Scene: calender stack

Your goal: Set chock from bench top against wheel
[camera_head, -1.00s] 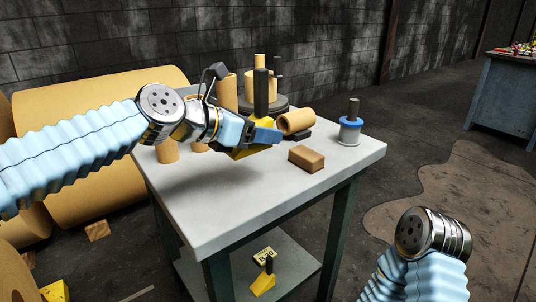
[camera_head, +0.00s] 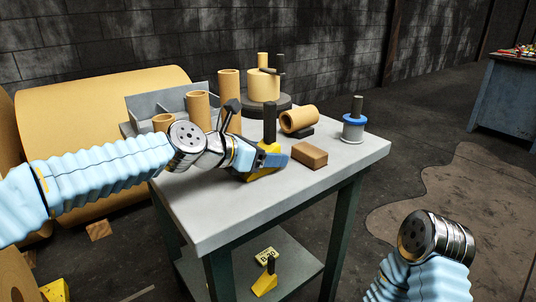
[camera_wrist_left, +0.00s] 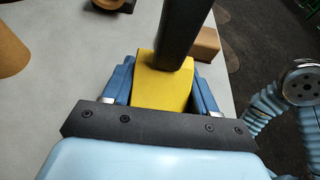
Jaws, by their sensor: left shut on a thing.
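A yellow chock (camera_head: 264,174) with an upright dark handle (camera_head: 269,122) is over the front part of the bench top (camera_head: 225,212). My left gripper (camera_head: 268,158) is shut on it, one blue finger on each side. The left wrist view shows the yellow body (camera_wrist_left: 160,86) between the fingers and the dark handle (camera_wrist_left: 183,32) rising in front. I cannot tell whether the chock touches the bench. I cannot make out a wheel; large tan rolls (camera_head: 95,95) lie at the left. My right arm shows at lower right, but its gripper does not.
A brown block (camera_head: 309,155) sits just right of the chock. Tan tubes (camera_head: 228,95), a tipped tube (camera_head: 298,120) and a blue-and-white spool (camera_head: 353,128) stand around the bench. Another yellow chock (camera_head: 264,284) is on the lower shelf. The bench's front left is clear.

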